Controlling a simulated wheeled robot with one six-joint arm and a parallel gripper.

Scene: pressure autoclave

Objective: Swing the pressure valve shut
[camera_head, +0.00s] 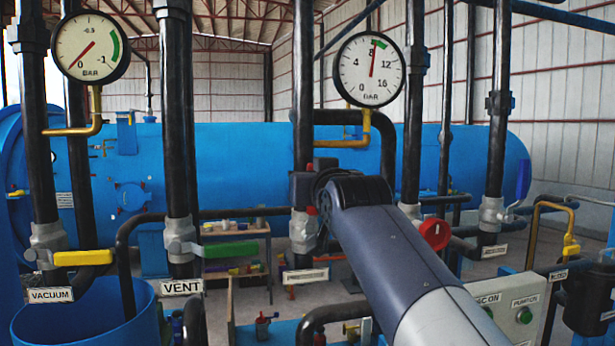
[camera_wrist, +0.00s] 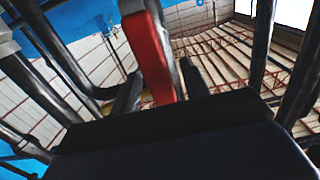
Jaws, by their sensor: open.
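The pressure valve sits on the middle black pipe in the head view, with a grey body (camera_head: 303,232) above a small white label (camera_head: 305,275). My arm covers most of its handle; only a small red bit (camera_head: 311,210) shows there. In the wrist view the red handle (camera_wrist: 148,55) is a long flat bar running down toward my gripper (camera_wrist: 160,88). My gripper is open, one dark finger on each side of the bar. Whether either finger touches the bar cannot be told. In the head view my gripper is at the pipe, mostly hidden behind my wrist.
The vacuum valve's yellow handle (camera_head: 83,257) and vent valve's green handle (camera_head: 231,249) lie level on the left. A blue handle (camera_head: 523,180) stands upright at right. A red round knob (camera_head: 435,234) is just right of my arm. Two gauges hang before the blue tank (camera_head: 235,160).

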